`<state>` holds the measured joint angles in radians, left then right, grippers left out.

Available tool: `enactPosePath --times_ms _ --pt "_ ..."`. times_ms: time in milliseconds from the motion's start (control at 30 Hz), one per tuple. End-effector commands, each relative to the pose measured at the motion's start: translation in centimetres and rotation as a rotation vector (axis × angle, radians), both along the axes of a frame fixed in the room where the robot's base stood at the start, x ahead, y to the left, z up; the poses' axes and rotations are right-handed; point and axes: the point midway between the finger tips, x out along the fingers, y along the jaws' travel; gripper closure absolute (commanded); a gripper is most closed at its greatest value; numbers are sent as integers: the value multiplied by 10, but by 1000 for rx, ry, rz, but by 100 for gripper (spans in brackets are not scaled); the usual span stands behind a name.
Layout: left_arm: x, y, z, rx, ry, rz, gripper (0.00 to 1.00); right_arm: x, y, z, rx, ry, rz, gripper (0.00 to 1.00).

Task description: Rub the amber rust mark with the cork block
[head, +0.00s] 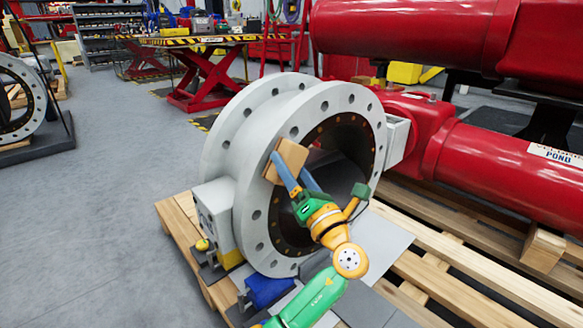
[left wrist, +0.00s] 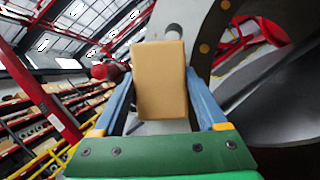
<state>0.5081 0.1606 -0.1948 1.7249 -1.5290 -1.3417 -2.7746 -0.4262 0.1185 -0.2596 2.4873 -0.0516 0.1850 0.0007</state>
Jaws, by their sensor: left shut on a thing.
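My left gripper (head: 287,167) is shut on the tan cork block (head: 292,157), with its blue fingers on either side. In the head view the block overlaps the upper left of the grey valve flange (head: 352,100). The left wrist view shows the block (left wrist: 160,85) between the fingers, with the flange and a bolt hole behind it. I cannot tell whether the block touches the flange face. No amber rust mark can be made out in either view; the block and gripper cover part of the flange. My right gripper is not in view.
The valve stands on a wooden pallet (head: 455,262), its dark bore open beside my gripper. A blue object (head: 268,291) lies below the flange. Large red cylinders (head: 515,170) stand at the right. The grey floor (head: 95,225) at the left is clear.

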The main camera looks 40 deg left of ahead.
Motion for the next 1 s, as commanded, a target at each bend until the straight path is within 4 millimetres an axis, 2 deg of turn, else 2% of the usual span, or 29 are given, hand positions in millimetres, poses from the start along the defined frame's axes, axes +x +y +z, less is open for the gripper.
enactPosePath --times_ms 900,1000 --pt "2 18 1 1 -1 0 70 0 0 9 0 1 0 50" --pt "6 17 9 1 2 1 70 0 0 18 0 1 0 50"
